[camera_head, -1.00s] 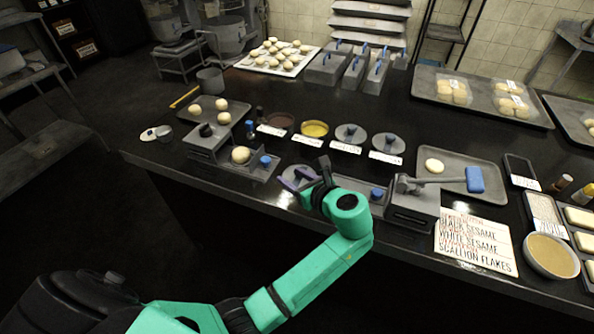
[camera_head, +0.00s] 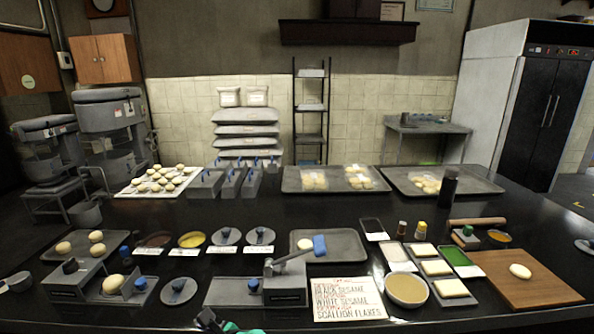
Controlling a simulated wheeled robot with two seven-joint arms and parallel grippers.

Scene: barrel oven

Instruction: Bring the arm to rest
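A small part of my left arm shows at the bottom edge in the head view, with the dark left gripper (camera_head: 207,318) beside a bit of green link. It is in front of the counter's near edge, below the round grey lid with a blue knob (camera_head: 179,291). Its fingers are too small and cut off to show whether they are open or shut. I see nothing held there. My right gripper is not in view.
Trays of dough stand farther back. Bare counter lies between the rows.

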